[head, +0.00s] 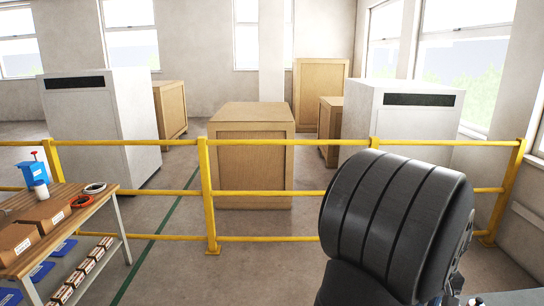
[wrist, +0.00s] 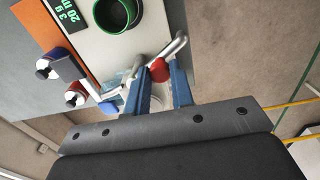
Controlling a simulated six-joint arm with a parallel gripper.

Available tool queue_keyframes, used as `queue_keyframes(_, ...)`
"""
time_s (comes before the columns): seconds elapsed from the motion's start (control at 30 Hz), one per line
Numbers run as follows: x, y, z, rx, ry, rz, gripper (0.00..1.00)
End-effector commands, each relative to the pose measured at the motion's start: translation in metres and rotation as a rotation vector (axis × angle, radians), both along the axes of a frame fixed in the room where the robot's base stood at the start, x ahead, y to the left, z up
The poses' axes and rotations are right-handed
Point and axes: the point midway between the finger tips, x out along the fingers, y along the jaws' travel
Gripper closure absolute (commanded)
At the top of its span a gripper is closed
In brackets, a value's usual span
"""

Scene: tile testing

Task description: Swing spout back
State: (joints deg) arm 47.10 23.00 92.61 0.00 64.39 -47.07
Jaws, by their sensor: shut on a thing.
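In the wrist view my gripper (wrist: 161,67) has its two blue fingers closed around a red rounded piece (wrist: 159,71), which looks like the end of the spout. A bent silvery tube, the spout (wrist: 181,43), runs past the fingertips over the edge of a pale panel. The fingers partly hide where the tube and the red piece meet. In the head view the gripper and spout are hidden or out of frame.
A yellow railing (head: 290,142) crosses the room. A workbench (head: 110,205) stands at left.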

Motion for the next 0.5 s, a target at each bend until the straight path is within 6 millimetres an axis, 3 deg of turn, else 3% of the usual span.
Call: queue_keyframes(0.5,0.012,0.005,0.000,0.001,0.000,0.001,0.95)
